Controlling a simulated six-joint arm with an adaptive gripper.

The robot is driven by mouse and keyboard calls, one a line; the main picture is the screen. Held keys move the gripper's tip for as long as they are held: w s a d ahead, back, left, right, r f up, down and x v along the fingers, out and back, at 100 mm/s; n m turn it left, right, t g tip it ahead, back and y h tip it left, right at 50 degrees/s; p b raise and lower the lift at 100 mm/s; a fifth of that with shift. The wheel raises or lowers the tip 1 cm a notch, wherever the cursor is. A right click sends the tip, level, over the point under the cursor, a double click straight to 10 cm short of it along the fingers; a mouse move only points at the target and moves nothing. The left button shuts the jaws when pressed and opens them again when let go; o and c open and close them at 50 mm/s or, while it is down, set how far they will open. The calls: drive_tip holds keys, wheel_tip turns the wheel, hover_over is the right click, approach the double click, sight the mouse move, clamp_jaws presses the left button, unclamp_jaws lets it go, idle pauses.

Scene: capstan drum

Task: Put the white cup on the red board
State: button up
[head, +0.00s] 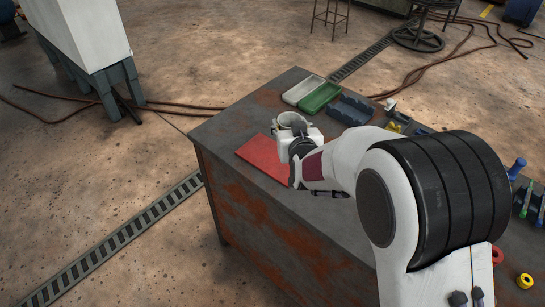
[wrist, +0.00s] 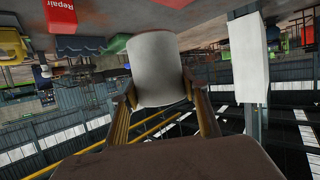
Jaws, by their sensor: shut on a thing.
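The white cup (head: 287,120) is held by my gripper (head: 297,139), near the far right corner of the red board in the head view. In the wrist view the pale cup (wrist: 158,62) sits between the two fingers of my gripper (wrist: 158,84), which are shut on it. The red board (head: 262,154) lies flat on the table, its right part hidden behind my gripper and arm. I cannot tell how high the cup is above the surface.
On the rusty table (head: 225,125), a green tray (head: 319,97), a grey-white tray (head: 302,90) and a dark blue block (head: 350,109) lie at the back. Small parts lie to the right, partly behind my arm. The table's left corner is bare.

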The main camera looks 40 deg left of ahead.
drive_tip(key=shift+a, duration=0.15)
idle(0.3)
hover_over(287, 166)
drive_tip(key=shift+f, duration=3.15)
drive_tip(key=shift+f, duration=1.9)
drive_tip(key=shift+f, duration=0.1)
drive_tip(key=o, duration=1)
